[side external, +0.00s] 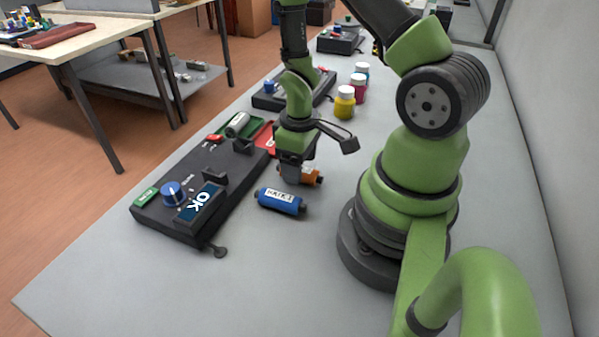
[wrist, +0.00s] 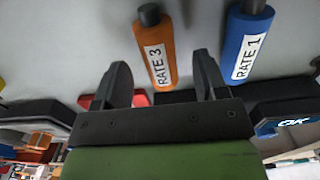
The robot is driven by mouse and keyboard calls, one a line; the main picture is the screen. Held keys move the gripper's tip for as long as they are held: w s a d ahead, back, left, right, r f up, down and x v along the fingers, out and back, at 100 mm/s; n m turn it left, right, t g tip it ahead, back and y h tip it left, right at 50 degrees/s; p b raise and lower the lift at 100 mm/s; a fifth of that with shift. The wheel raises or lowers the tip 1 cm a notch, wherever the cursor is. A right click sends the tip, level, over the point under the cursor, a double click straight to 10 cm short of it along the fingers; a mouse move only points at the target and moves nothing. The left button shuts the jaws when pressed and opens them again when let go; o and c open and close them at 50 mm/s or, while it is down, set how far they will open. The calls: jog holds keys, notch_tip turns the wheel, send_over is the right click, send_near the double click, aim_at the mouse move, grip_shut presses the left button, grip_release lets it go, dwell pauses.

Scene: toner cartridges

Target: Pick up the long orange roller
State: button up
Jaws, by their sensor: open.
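The long orange roller (wrist: 156,52) has dark end pins and a white label reading "RATE 3". In the wrist view it lies between the two dark fingers of my gripper (wrist: 165,78), reaching beyond their tips. My gripper is open, and I see no finger contact with the roller. In the side view the orange roller (side external: 313,178) shows only partly, behind and below my gripper (side external: 297,170), which hides the rest.
A blue roller (side external: 281,201) labelled "RATE 1" lies close beside it, also in the wrist view (wrist: 245,45). A black device (side external: 165,212) with a blue knob and "OK" screen stands left. Yellow, pink and blue bottles (side external: 345,103) stand behind. The table front (side external: 200,290) is clear.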

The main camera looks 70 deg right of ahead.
jog(key=shift+f, duration=1)
jog(key=c, duration=1)
jog(key=shift+c, duration=0.2)
jog(key=shift+r, duration=0.1)
